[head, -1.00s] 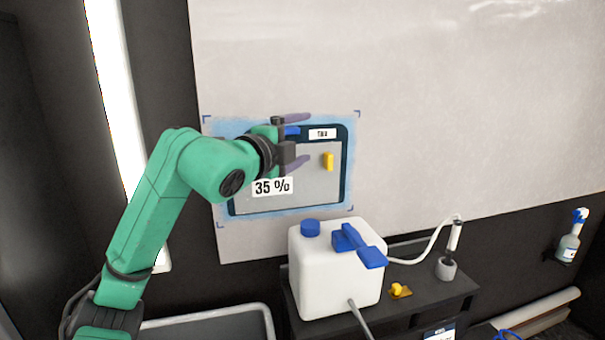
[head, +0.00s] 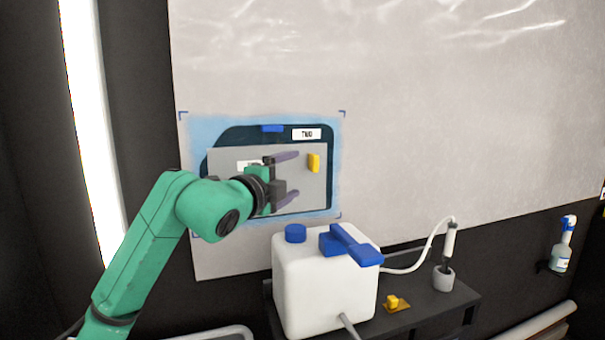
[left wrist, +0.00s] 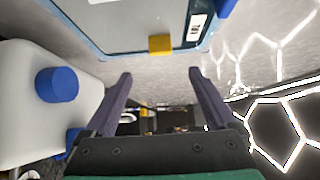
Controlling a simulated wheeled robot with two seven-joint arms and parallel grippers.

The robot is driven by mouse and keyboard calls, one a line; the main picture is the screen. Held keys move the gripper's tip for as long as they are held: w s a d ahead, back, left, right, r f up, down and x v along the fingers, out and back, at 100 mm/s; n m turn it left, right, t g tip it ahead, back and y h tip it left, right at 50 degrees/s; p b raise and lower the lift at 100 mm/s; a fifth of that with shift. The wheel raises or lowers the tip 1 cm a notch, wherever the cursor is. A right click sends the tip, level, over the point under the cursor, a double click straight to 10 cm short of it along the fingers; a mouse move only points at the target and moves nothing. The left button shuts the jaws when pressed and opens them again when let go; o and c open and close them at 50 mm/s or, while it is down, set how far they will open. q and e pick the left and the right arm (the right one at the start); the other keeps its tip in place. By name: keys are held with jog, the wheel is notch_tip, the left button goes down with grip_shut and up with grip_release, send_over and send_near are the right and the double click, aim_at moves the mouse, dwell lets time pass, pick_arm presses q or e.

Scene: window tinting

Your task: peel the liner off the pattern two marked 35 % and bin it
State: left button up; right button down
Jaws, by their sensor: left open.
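Pattern two (head: 233,136) is a dark window-shaped piece on a pale blue sheet against the grey wall panel, with a white TWO label (head: 306,134). A flat grey sheet (head: 300,192) covers most of it and reaches the dark shape's left edge. A partly hidden white label (head: 245,165) sits on the sheet's left part. A yellow tab (head: 313,162) is at its right side; it also shows in the left wrist view (left wrist: 160,44). My left gripper (head: 297,175) is open and empty in front of the sheet, left of the tab. My right gripper is out of view.
A white jug (head: 315,290) with a blue cap and blue handle stands below the pattern, close to my left gripper. A dark shelf (head: 425,308) holds a yellow block and a grey cup. A spray bottle (head: 562,250) hangs at right. The wall panel right of the pattern is clear.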

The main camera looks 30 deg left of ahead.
aim_at(318, 166)
pick_arm(q)
jog(key=w+p, duration=0.2)
jog(key=w, duration=0.2)
jog(key=w+p, duration=0.2)
jog(key=w, duration=0.1)
jog(key=w+p, duration=0.2)
jog(key=w, duration=0.2)
jog(key=shift+w+a+r+p, duration=0.25)
jog(key=shift+w+a+p, duration=0.05)
jog(key=shift+p, duration=0.1)
jog(key=shift+w+f, duration=0.2)
jog(key=shift+w, duration=0.2)
jog(key=c, duration=1.4)
jog(key=shift+s+d+f+b, duration=0.15)
jog(key=shift+s+d+b, duration=0.2)
jog(key=shift+b, duration=0.25)
jog(key=shift+s+d+b, duration=1.35)
jog(key=shift+d+b, duration=0.2)
jog(key=shift+b, duration=0.15)
